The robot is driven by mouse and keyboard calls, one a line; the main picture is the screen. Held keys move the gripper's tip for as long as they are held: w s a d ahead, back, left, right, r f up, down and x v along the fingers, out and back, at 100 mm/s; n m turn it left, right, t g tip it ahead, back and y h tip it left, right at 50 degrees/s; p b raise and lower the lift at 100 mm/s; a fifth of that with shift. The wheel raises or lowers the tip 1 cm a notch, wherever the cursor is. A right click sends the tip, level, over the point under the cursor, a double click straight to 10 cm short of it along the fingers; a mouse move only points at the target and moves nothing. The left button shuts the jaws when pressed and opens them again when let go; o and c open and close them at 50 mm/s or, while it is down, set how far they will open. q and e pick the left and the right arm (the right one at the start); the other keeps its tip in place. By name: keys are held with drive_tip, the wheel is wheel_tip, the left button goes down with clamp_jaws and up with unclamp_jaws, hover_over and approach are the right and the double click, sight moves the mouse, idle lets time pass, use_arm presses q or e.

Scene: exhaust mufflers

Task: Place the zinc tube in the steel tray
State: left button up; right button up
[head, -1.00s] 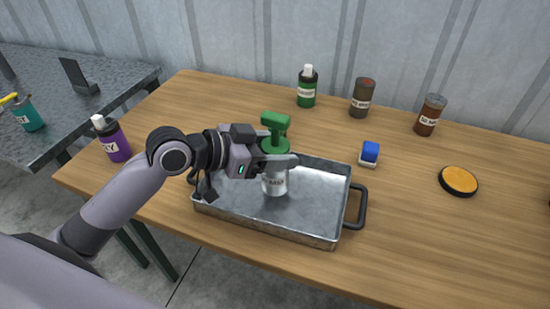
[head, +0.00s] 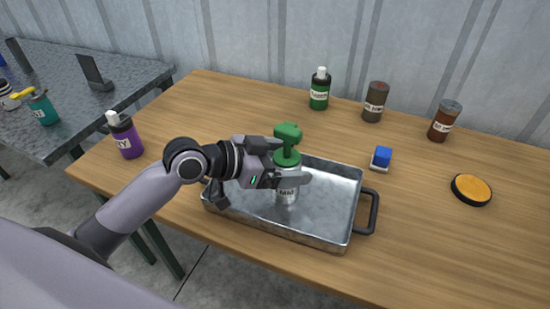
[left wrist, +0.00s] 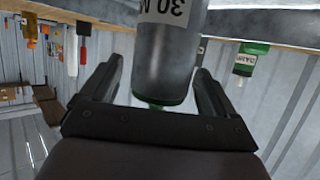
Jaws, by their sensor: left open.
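The tube with a grey body, white label and green trigger-shaped top (head: 287,190) appears to be the zinc tube; its label is not fully readable. It is upright inside the steel tray (head: 335,212), left of the tray's middle, and appears to stand on its floor. My left gripper (head: 299,177) is open around the tube's body, below the green top. In the left wrist view the tube (left wrist: 168,60) lies between the two open fingers (left wrist: 160,72), with narrow gaps beside it. The gripper hides part of the tube. My right gripper is not in view.
Behind the tray stand a green bottle (head: 319,92), a brown-grey bottle (head: 375,102) and a brown jar (head: 444,122). A blue block (head: 381,158) and an orange disc (head: 471,189) lie right. A purple bottle (head: 127,138) stands left. The table's front right is clear.

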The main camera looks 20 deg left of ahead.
use_arm(q)
drive_tip(key=shift+s+a+r, duration=0.15)
drive_tip(key=shift+a+r, duration=0.05)
drive_tip(key=shift+a, duration=0.05)
drive_tip(key=b+v, duration=0.1)
drive_tip(key=v, duration=1)
drive_tip(key=shift+s+b, duration=0.2)
drive_tip(key=shift+b, duration=0.1)
drive_tip(key=shift+a, duration=0.15)
